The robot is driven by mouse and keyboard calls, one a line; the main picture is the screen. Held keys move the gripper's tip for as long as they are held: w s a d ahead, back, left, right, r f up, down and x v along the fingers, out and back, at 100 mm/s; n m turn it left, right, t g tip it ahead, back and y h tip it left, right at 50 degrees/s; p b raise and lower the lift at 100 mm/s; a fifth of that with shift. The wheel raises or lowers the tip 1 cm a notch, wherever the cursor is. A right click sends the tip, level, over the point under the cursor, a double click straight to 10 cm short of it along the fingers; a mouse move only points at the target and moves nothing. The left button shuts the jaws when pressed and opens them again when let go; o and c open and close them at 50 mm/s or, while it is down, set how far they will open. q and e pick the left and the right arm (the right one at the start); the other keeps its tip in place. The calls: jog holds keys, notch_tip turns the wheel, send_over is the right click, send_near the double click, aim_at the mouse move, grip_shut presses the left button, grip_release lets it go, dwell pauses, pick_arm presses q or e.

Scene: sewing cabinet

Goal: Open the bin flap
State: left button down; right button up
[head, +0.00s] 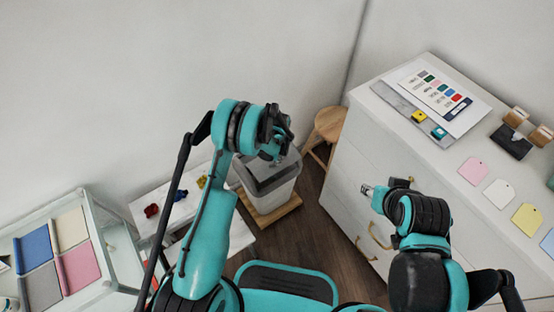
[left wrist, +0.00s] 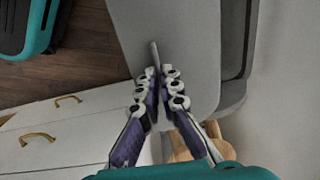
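The bin (head: 283,194) is a light grey box with a darker grey top, standing on a wooden base in the floor corner. My left gripper (head: 279,152) is above its top and hides part of it. In the left wrist view, the grey flap (left wrist: 188,35) fills the upper middle, with a thin raised handle (left wrist: 154,50) on it. The fingertips of my left gripper (left wrist: 161,74) are close together around the near end of this handle. How far the flap is tilted is unclear. My right gripper (head: 367,189) is away from the bin, beside the white cabinet; its fingers are too small to read.
A white cabinet (head: 350,150) with brass handles stands right, with cards and a colour chart (head: 440,95) on top. A wooden stool (head: 331,122) stands behind the bin. A low white table (head: 150,205) with small coloured items and a glass-sided fabric case (head: 110,250) are left.

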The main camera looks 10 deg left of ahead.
pick_arm(q)
jog(key=shift+w+a+r, duration=0.45)
jog(key=shift+r, duration=0.15)
jog(key=c, duration=1.7)
grip_release()
jog(key=shift+c, duration=0.2)
notch_tip(320, 180, up, 12)
jog(key=shift+s+d, duration=0.25)
jog(key=shift+d, duration=0.05)
